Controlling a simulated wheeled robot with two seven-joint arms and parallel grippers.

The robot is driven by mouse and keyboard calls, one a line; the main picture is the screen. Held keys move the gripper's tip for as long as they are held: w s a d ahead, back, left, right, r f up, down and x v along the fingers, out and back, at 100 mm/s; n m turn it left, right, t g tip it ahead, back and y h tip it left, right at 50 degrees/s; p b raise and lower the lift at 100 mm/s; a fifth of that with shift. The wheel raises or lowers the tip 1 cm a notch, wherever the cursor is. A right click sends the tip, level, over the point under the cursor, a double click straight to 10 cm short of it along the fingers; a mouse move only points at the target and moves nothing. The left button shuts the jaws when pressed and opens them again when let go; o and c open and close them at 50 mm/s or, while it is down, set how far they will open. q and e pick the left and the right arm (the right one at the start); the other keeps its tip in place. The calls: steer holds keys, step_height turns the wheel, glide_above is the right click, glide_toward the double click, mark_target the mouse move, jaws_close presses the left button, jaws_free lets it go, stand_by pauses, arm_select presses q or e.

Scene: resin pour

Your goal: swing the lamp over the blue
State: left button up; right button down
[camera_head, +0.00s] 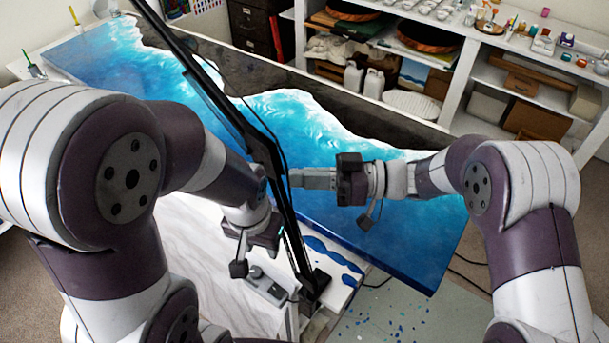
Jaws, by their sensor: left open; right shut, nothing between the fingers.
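The lamp's black arm (222,105) runs from a dark base (318,280) at the lower middle up and left, out of the top of the view. Its lamp head is not in view. The blue resin (390,225) with white wave patterns covers the long table slab under and right of the arm. My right gripper (300,178) is shut and empty, pointing left, with its tips close beside the lamp arm; I cannot tell if they touch. My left gripper (266,240) is open, low and left of the lamp arm, its fingers partly hidden.
A small grey box with knobs (265,287) sits by the lamp base. A white marbled surface (195,250) lies at lower left. Shelves (465,75) with jugs (363,80) and boxes stand behind. A cable (470,261) hangs at the right.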

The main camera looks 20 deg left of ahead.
arm_select(q)
steer(key=shift+w, duration=0.1)
arm_select(e)
steer(key=shift+w, duration=0.1)
stand_by(0.6)
steer(key=c, duration=0.7)
jaws_free()
arm_select(q)
step_height(320, 180, down, 4)
steer(key=b, duration=0.4)
steer(key=shift+f, duration=0.2)
arm_select(e)
steer(key=v, duration=1.2)
steer(key=shift+d, duration=0.35)
arm_select(q)
steer(key=shift+c, duration=0.3)
